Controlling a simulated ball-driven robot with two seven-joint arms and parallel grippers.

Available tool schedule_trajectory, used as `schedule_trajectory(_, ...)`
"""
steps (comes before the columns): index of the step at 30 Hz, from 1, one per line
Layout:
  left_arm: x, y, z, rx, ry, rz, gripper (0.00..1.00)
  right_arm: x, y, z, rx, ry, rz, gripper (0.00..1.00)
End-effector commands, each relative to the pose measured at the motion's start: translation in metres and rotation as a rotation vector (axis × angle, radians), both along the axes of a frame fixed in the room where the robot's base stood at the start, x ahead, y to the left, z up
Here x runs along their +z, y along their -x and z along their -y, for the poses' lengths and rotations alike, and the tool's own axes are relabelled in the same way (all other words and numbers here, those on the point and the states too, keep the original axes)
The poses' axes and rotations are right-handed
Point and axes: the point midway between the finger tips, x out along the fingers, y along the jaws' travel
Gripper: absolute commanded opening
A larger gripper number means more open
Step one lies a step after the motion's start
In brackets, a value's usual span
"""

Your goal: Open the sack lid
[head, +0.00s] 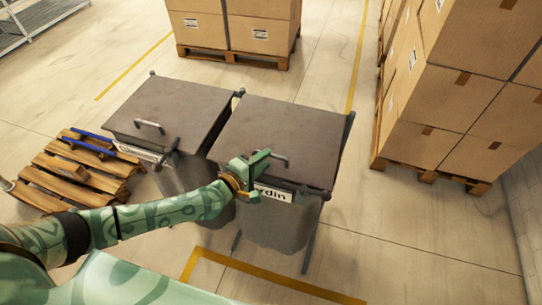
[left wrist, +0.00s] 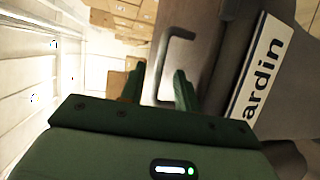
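Two grey sacks on frames stand side by side, each with a flat dark lid and a bar handle near its front edge. The right sack (head: 270,222) has a closed lid (head: 280,125) and a white label ending in "rdin" (head: 274,194). Its handle (head: 279,158) also shows in the left wrist view (left wrist: 176,36). My left gripper (head: 262,163) is at the front edge of this lid, close to the handle. In the left wrist view its two green fingers (left wrist: 157,80) are apart, with the handle just ahead; contact cannot be told. My right gripper is not in view.
The left sack's lid (head: 170,108) is closed too. A wooden pallet (head: 75,175) with blue bars lies at the left. Carton stacks on pallets stand at the back (head: 240,30) and right (head: 450,90). The floor in front of the sacks is clear.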

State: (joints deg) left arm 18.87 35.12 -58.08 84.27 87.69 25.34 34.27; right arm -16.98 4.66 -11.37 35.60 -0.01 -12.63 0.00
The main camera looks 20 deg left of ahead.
Motion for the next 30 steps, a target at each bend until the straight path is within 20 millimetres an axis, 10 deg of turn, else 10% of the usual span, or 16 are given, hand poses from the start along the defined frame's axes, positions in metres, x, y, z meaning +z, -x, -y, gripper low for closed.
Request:
schedule_trajectory(17, -0.007, -0.033, 0.015, -0.001, -0.001, -0.001, 0.32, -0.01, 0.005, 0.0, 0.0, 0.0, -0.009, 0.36)
schedule_trajectory(21, -0.007, -0.032, 0.015, -0.001, -0.001, 0.0, 0.0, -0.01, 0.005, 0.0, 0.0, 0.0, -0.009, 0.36)
schedule_trajectory(30, -0.002, -0.033, 0.015, -0.001, -0.003, -0.007, 0.0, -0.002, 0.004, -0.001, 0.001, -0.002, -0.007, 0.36)
